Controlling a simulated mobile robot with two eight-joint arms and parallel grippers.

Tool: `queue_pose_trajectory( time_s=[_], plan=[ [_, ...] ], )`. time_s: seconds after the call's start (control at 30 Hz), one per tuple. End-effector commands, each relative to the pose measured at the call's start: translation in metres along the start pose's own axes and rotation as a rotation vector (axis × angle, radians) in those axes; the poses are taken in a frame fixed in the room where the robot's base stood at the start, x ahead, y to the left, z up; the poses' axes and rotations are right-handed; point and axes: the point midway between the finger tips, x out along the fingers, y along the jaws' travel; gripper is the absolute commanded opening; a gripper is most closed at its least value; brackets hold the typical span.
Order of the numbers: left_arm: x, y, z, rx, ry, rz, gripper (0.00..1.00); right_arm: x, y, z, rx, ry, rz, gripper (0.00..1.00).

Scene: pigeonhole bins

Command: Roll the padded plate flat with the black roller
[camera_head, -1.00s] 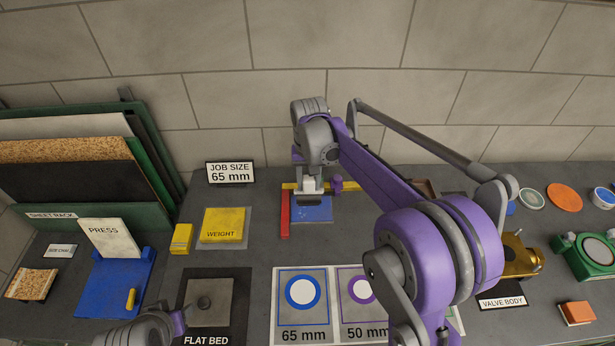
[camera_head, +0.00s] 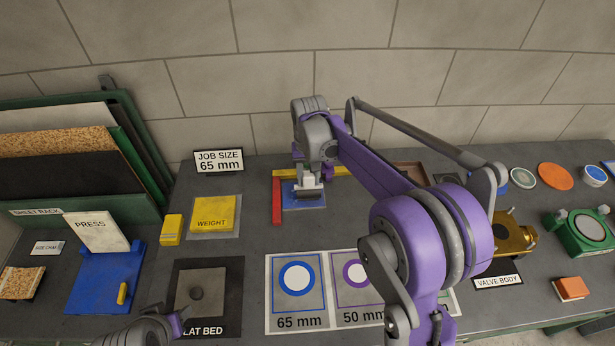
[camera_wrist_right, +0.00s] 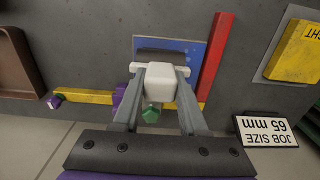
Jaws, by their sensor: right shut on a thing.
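The padded plate (camera_head: 290,203) is blue and lies flat on the table inside a corner of red and yellow bars. It also shows in the right wrist view (camera_wrist_right: 192,46). My right gripper (camera_head: 309,181) is above it, shut on the white handle (camera_wrist_right: 160,82) of the black roller (camera_head: 310,193). The roller lies across the plate and appears to touch it; in the right wrist view its dark cylinder (camera_wrist_right: 162,55) is partly hidden by the handle. Part of my left arm shows at the bottom left; its gripper fingers are out of view.
The red bar (camera_head: 277,200) stands along the plate's left side; the yellow bar (camera_wrist_right: 85,97) runs behind it. A yellow weight (camera_head: 212,216) and the flat bed (camera_head: 215,285) lie left. The 65 mm and 50 mm card (camera_head: 325,300) lies in front.

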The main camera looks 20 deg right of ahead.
Motion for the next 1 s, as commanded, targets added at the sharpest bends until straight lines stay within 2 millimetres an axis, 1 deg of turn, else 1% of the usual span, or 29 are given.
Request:
queue_pose_trajectory(
  time_s=[0.23, 0.73, 0.83, 1.0],
  plan=[
    [0.001, 0.0, 0.001, 0.0, -0.001, 0.0, 0.5, 0.002, 0.0, 0.0, 0.0, 0.0, 0.0, 0.0],
    [0.007, 0.0, 0.009, 0.0, -0.008, 0.0, 0.5, 0.015, 0.0, 0.0, 0.0, -0.001, 0.0, 0.0],
    [0.007, 0.0, 0.008, 0.0, -0.008, 0.0, 0.5, 0.014, 0.0, 0.0, 0.0, -0.001, 0.0, 0.0],
    [0.007, 0.0, 0.008, 0.0, -0.007, 0.0, 0.5, 0.013, -0.007, 0.0, -0.002, -0.001, 0.0, 0.0]
  ],
)
